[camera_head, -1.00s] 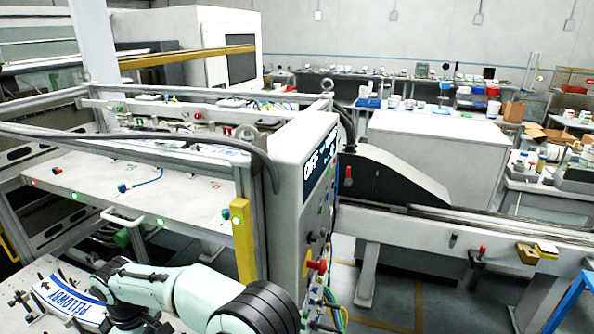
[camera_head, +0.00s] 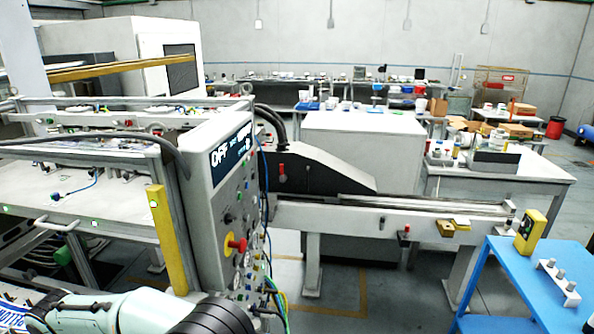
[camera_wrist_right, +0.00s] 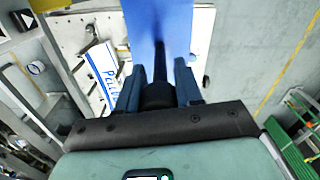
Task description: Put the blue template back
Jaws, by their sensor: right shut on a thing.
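In the right wrist view my right gripper (camera_wrist_right: 160,92) is shut on a flat blue piece, the blue template (camera_wrist_right: 160,28), which extends away from the fingers. Its far end is cut off by the top of the picture. A white plate with blue lettering (camera_wrist_right: 101,66) lies on a pale panel to the left of the fingers. A small part of a blue-lettered plate (camera_head: 10,310) shows at the lower left of the head view. My right arm crosses the bottom left there, with its gripper out of frame. My left gripper is not in view.
A machine with a grey control panel (camera_head: 215,190) and a yellow post (camera_head: 163,235) stands at the left. A blue table (camera_head: 540,280) holds a yellow device (camera_head: 530,232) and a white rack (camera_head: 559,282).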

